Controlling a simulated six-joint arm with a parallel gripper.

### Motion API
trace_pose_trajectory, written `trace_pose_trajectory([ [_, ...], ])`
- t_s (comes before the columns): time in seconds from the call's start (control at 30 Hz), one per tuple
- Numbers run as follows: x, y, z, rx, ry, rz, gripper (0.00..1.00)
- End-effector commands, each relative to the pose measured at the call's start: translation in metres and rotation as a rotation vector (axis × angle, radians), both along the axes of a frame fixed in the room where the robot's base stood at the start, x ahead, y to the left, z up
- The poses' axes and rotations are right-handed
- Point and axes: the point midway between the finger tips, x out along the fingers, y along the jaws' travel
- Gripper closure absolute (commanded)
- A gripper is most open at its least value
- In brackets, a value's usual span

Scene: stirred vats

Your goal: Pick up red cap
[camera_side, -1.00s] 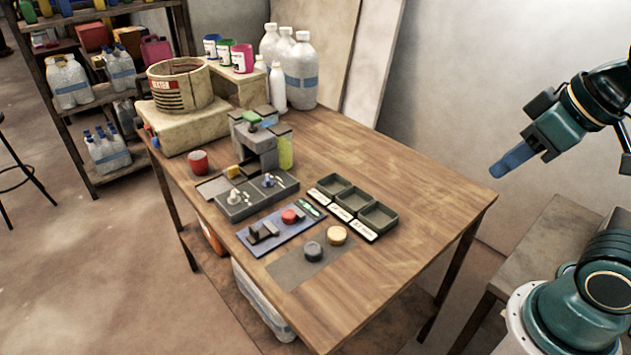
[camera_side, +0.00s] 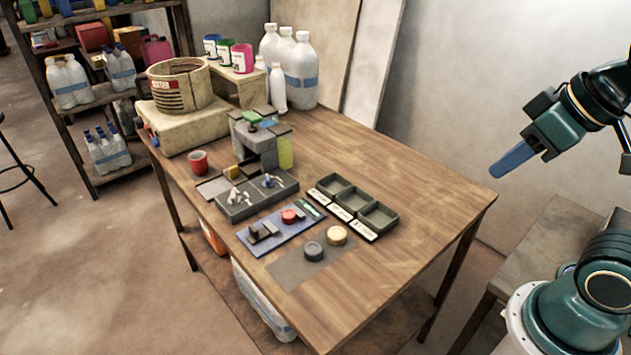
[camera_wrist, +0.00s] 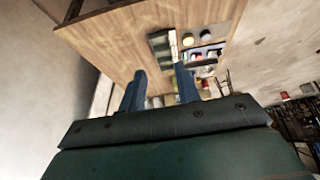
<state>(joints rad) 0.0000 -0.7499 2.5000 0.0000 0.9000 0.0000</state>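The red cap (camera_side: 289,216) is a small round piece on the blue board (camera_side: 270,240) on the wooden table, beside dark blocks. In the wrist view that area is small and far off, right of my fingers, with the caps tiny. My gripper (camera_side: 508,163) hangs in the air to the right of the table, well away from the red cap. The wrist view shows its two blue fingers apart with nothing between them, so my gripper (camera_wrist: 160,80) is open and empty.
A dark grey cap (camera_side: 314,251) and a yellow cap (camera_side: 337,235) sit on a grey mat. Three grey trays (camera_side: 379,217) stand to their right. A red cup (camera_side: 198,162), a grey machine (camera_side: 262,145) and white bottles (camera_side: 301,75) are farther back. The table's right side is bare.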

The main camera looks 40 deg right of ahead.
Motion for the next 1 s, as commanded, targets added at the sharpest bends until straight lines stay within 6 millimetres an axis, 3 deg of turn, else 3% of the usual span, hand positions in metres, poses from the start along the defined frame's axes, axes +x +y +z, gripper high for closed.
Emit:
trace_pose_trajectory([
  [0.03,0.000,0.000,0.000,0.000,0.000,0.000,0.58],
  [0.1,0.000,0.000,0.000,0.000,0.000,0.000,0.45],
  [0.57,0.006,0.002,0.003,-0.005,0.006,0.024,0.44],
  [0.77,0.028,0.009,0.012,-0.020,0.028,0.113,0.44],
  [1.0,0.074,0.023,0.024,-0.042,0.063,0.295,0.44],
])
